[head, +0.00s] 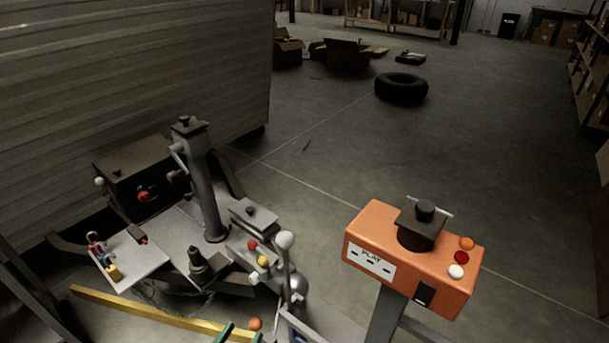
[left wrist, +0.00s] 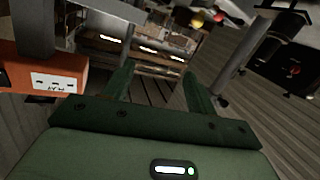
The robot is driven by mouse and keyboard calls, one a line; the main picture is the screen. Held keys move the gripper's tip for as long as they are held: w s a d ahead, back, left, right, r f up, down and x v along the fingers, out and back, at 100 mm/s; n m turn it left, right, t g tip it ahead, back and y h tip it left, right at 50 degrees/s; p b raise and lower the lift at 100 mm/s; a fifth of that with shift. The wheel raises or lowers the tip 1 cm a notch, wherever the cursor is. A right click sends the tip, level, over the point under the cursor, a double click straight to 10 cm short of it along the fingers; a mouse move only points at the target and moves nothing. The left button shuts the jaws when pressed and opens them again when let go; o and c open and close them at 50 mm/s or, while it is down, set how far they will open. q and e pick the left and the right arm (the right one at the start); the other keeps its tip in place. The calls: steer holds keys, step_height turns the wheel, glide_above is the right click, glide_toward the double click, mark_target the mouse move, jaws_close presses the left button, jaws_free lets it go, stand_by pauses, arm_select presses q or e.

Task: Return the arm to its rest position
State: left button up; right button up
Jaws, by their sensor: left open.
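My left gripper (head: 240,335) shows only as two green finger ends at the bottom edge of the head view. In the left wrist view my left gripper (left wrist: 158,72) has its two green fingers spread apart, with nothing between them. The fingers point toward shelving in the background. The rest of the left arm is hidden below the head view. My right gripper is in neither view.
An orange box marked PLAY (head: 375,240) stands on a post at right. A grey control stand (head: 208,190) with levers and knobs is at left, with a yellow bar (head: 150,312) before it. A black tire (head: 401,88) lies on open floor beyond.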

arm_select(q)
steer(key=s+a+f+m+g+y+p, duration=0.15)
steer(key=s+a+f+g, duration=0.25)
steer(key=s+f, duration=0.55)
steer(key=s+a+f+g+y+p, duration=0.3)
steer(key=s+a+f+g, duration=0.15)
steer(key=s+f, duration=0.55)
steer(key=s+a+g+p, duration=0.1)
steer(key=s+g+p, duration=0.2)
steer(key=s, duration=1.1)
steer(key=s+a+f+g+y+p, duration=0.1)
steer(key=s+g, duration=0.3)
steer(key=s, duration=1.1)
steer(key=shift+s+a+f+p, duration=0.25)
steer(key=shift+a+p, duration=0.25)
steer(key=shift+p, duration=0.4)
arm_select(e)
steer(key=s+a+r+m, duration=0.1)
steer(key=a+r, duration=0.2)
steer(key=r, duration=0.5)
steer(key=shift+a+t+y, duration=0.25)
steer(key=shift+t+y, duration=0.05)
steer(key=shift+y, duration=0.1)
